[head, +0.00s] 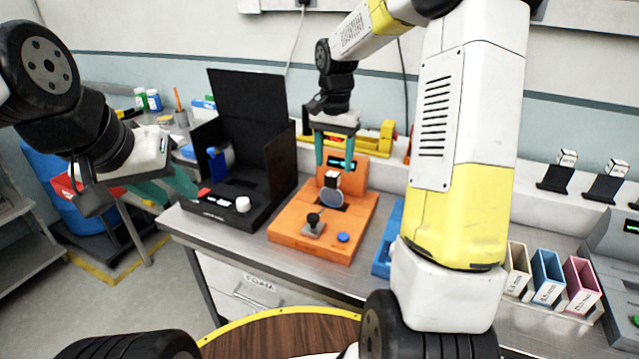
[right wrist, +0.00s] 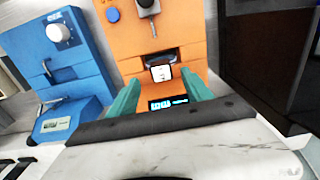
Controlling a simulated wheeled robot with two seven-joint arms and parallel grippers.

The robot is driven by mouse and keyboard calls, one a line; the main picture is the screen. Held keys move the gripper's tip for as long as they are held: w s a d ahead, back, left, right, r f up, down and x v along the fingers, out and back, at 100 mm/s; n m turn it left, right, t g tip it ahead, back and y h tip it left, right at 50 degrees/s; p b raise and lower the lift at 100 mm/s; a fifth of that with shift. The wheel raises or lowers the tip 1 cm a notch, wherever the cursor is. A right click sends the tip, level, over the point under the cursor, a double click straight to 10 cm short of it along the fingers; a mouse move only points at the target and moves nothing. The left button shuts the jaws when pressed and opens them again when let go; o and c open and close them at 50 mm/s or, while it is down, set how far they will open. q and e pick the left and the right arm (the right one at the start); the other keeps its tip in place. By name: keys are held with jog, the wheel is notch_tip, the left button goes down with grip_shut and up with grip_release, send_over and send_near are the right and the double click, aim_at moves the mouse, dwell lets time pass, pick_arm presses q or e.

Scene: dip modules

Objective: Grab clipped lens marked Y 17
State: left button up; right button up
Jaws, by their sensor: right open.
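The clipped lens (head: 332,193) stands on the orange device (head: 290,222), a round grey-blue glass with a white-and-black clip block (head: 332,180) on top. In the right wrist view the white-faced clip block (right wrist: 161,73) shows in the device's dark slot; its marking is too small to read. My right gripper (head: 336,148) is open and empty above the back of the orange device, beyond the lens. In the right wrist view its teal fingers (right wrist: 158,98) are spread either side of a lit display. My left gripper (head: 172,190) hangs at the left, its fingers partly hidden; I cannot tell its opening.
A black open box (head: 235,190) stands left of the orange device. A blue device (right wrist: 67,62) stands on its other side. My right arm hides part of the bench. Coloured bins (head: 547,277) and small black stands (head: 556,178) are at the right.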

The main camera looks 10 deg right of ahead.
aim_at(333, 174)
notch_tip(333, 174, down, 5)
jog(key=shift+w+a+f, duration=0.1)
jog(key=shift+f, duration=0.1)
jog(key=shift+c, duration=0.5)
grip_shut()
